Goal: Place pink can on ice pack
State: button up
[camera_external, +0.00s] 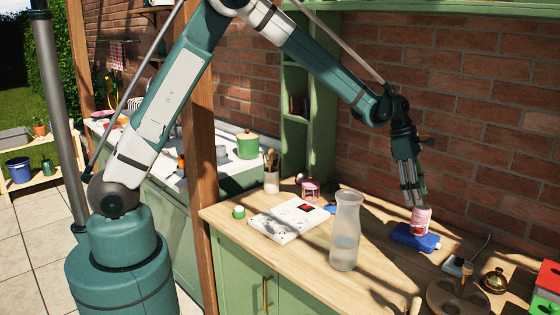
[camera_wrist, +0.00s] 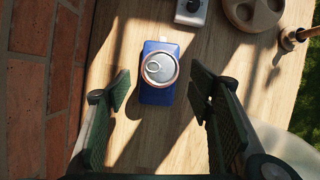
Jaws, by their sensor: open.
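A pink can (camera_external: 421,219) stands upright on a blue ice pack (camera_external: 404,236) on the wooden counter. In the wrist view the can's round metal top (camera_wrist: 159,68) lies over the upper part of the blue ice pack (camera_wrist: 157,95). My gripper (camera_external: 413,198) is just above the can, pointing down. In the wrist view my gripper (camera_wrist: 159,92) is open, with a finger on each side and clear gaps between the fingers and the can. Nothing is held. The can's underside is hidden.
A glass carafe (camera_external: 345,232) and a white board (camera_external: 289,219) stand left of the ice pack. A small white device (camera_external: 457,266), a brass bell (camera_external: 495,281) and a round wooden board (camera_external: 445,298) are to the right. The brick wall (camera_external: 470,130) is close behind.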

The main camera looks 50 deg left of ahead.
jog(key=shift+a+r, duration=0.1)
jog(key=s+a+r+m+t+y, duration=0.1)
jog(key=s+a+r+m, duration=0.2)
jog(key=s+a+r, duration=0.45)
jog(key=s+a+r+m+t, duration=0.1)
jog(key=s+a+r+m, duration=0.3)
jog(key=a, duration=0.6)
jog(key=s+a+r+m+t+y, duration=0.15)
jog(key=s+a+r, duration=0.25)
jog(key=a+r, duration=0.4)
jog(key=s+a+f+m+t+y, duration=0.1)
jog(key=s+a+m, duration=0.4)
jog(key=s+a, duration=0.5)
jog(key=s+a+f+m+t+y, duration=0.1)
jog(key=s+a+m, duration=0.5)
jog(key=s, duration=0.9)
jog(key=a+t, duration=0.1)
jog(key=a, duration=0.2)
jog(key=shift+s+a+f, duration=0.15)
jog(key=shift+a+f, duration=0.05)
jog(key=shift+a, duration=0.15)
